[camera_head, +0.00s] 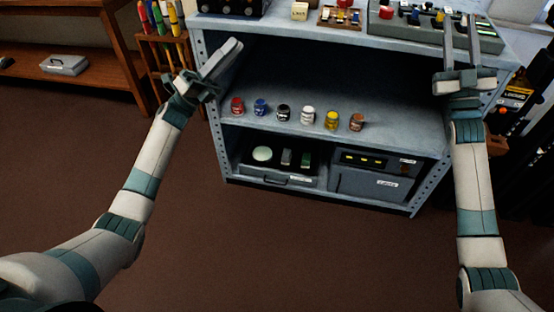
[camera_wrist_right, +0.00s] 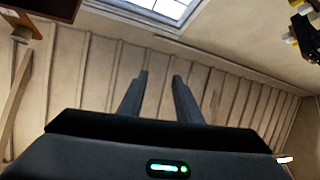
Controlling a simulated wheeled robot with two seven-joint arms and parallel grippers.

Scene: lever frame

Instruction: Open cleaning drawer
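On the bottom shelf of the grey metal rack, a low grey drawer unit (camera_head: 254,176) stands at the left, with a dark handle and a small white label on its front. A pale round item and some small grey and green items show in or on it. To its right is a grey box unit (camera_head: 372,184) with a labelled front. The labels are too small to read, and both fronts look shut. My left gripper (camera_head: 232,48) is beside the rack's upper left, well above the drawer; its finger gap is unclear. My right gripper (camera_head: 460,42) is open and empty at the upper right.
Several small paint jars (camera_head: 308,115) stand in a row on the middle shelf (camera_head: 270,90). Trays and tools crowd the top shelf (camera_head: 280,22). A wooden bench (camera_head: 95,75) stands at the left. The brown floor (camera_head: 250,240) before the rack is clear.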

